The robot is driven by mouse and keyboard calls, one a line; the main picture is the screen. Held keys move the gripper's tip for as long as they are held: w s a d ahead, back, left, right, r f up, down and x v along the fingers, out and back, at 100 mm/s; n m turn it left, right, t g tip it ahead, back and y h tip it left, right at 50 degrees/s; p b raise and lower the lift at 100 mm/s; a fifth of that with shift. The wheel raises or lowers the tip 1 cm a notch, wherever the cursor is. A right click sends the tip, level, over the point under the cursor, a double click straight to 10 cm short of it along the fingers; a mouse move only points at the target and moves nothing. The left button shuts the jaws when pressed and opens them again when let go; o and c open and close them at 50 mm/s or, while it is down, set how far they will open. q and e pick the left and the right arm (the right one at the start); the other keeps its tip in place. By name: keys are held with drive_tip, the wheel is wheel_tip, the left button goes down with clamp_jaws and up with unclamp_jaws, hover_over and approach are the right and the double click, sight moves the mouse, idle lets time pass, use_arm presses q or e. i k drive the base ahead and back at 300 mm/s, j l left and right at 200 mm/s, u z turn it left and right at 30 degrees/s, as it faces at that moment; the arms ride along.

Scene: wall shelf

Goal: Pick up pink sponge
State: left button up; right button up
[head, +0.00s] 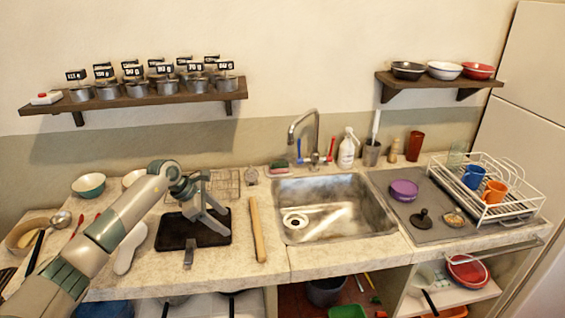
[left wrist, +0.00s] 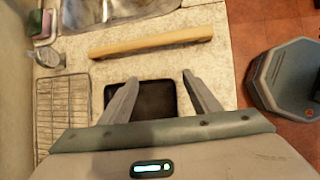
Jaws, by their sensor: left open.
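A small green and pink sponge-like item (head: 279,167) lies on the counter at the back left corner of the sink. It also shows at the top left edge of the left wrist view (left wrist: 46,22), where its pink part is small and blurred. My left gripper (head: 210,222) is open and empty above a black tray, to the left of and nearer than the sponge. In the left wrist view its fingers (left wrist: 161,77) are spread, with the tray behind them. My right gripper is not in view.
A small glass jar (head: 251,175) stands beside the sponge. The faucet (head: 315,140) rises to its right.

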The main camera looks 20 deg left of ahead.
sight(278, 167)
drive_tip(key=i, duration=1.4)
